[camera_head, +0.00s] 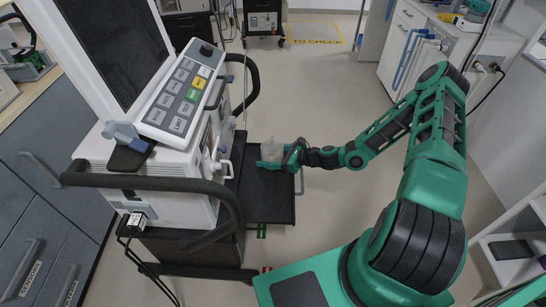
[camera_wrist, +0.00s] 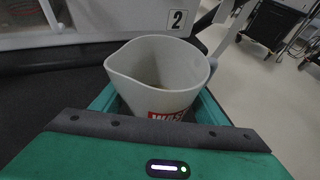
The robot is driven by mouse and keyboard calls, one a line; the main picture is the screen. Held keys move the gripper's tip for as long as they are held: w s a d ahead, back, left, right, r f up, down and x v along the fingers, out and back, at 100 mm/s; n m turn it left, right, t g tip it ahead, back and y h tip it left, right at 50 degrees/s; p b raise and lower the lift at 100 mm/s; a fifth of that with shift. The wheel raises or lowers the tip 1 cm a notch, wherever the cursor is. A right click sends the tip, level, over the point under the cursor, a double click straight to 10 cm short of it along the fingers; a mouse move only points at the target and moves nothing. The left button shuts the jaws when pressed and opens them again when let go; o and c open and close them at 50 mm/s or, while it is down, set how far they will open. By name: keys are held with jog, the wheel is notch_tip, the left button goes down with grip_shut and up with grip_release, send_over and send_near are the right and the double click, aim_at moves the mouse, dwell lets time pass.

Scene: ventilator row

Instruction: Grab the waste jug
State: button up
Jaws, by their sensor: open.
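The waste jug (camera_wrist: 155,72) is a pale grey cup with a pouring lip and a red label partly reading "WAS", its lower part hidden by my gripper. It stands upright on the black shelf (camera_head: 262,205) of the ventilator cart, and its pale rim shows in the head view (camera_head: 272,146). My gripper (camera_head: 270,158) reaches in from the right at shelf height. In the wrist view its green fingers (camera_wrist: 158,104) lie on either side of the jug. The gripper is open; whether a finger touches the jug cannot be told.
The ventilator (camera_head: 165,160) with its screen and button panel (camera_head: 185,92) stands left of the shelf, and a black handrail (camera_head: 160,184) curves round its front. Drawers (camera_head: 40,245) stand at left. Open floor (camera_head: 325,215) lies right of the shelf.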

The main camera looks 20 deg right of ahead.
jog(key=shift+x, duration=0.85)
jog(key=c, duration=0.7)
jog(key=shift+c, duration=0.2)
jog(key=shift+r, duration=0.1)
